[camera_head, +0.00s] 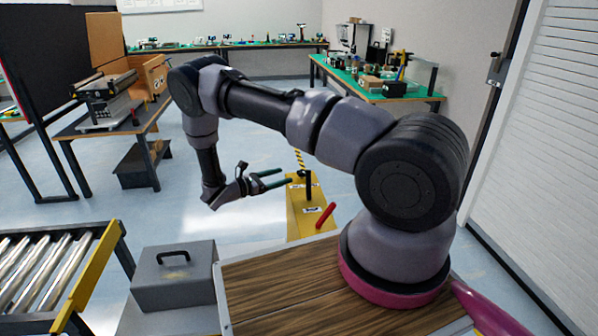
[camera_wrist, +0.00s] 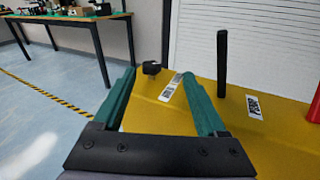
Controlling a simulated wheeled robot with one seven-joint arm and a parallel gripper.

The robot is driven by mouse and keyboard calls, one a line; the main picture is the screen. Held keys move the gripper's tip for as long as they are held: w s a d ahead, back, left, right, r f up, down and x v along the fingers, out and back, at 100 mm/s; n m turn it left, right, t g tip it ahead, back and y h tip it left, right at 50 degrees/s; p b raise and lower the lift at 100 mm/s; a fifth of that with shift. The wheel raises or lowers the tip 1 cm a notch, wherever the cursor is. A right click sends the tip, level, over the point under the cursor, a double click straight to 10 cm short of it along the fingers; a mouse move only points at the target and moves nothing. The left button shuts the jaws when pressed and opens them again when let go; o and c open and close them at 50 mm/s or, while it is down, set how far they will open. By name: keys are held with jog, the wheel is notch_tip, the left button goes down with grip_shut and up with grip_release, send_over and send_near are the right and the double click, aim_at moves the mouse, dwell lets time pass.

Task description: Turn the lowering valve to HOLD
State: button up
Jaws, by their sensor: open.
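A yellow panel (camera_head: 296,222) stands low on the floor past the wooden deck. It also fills the right of the wrist view (camera_wrist: 150,116). On it are a black upright lever (camera_wrist: 222,62), a small black knob (camera_wrist: 151,68) and white labels (camera_wrist: 255,107) too small to read. A red handle (camera_head: 326,216) leans at its right side. I cannot tell from the labels which part is the lowering valve or where HOLD is. My gripper (camera_head: 286,176) is open, its green fingers reaching toward the panel from the left. In the wrist view, the knob appears between the fingertips (camera_wrist: 159,75), apparently beyond them.
A grey box (camera_head: 174,290) with a black handle stands beside the wooden deck (camera_head: 290,285). A roller conveyor (camera_head: 45,265) is at lower left. Workbenches (camera_head: 385,92) line the back. A white shutter (camera_head: 550,130) closes the right side. Open floor lies left of the panel.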

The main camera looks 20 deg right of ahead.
aim_at(301, 171)
jog(key=shift+n+t, duration=0.8)
jog(key=shift+n, duration=0.1)
jog(key=w+d+f, duration=0.1)
jog(key=d, duration=0.2)
jog(key=w+d+f, duration=0.1)
jog(key=d, duration=0.2)
jog(key=w+d+f, duration=0.1)
jog(key=w+d, duration=0.1)
jog(key=d, duration=0.1)
jog(key=shift+d, duration=0.35)
grip_shut()
jog(key=shift+w+m+g+h, duration=0.1)
jog(key=shift+m+g+h, duration=0.3)
jog(key=shift+g, duration=0.2)
jog(key=m+g, duration=0.3)
jog(key=g, duration=0.2)
jog(key=shift+w+f+m+g+h, duration=0.1)
jog(key=shift+w+m+g+h, duration=0.05)
jog(key=shift+m+g+h, duration=0.2)
jog(key=m+g+y, duration=0.1)
jog(key=m+g, duration=0.1)
jog(key=g, duration=0.2)
jog(key=m+g+y, duration=0.2)
jog(key=m+g, duration=0.1)
jog(key=g, duration=0.1)
jog(key=shift+m+g, duration=0.25)
jog(key=shift+m, duration=0.1)
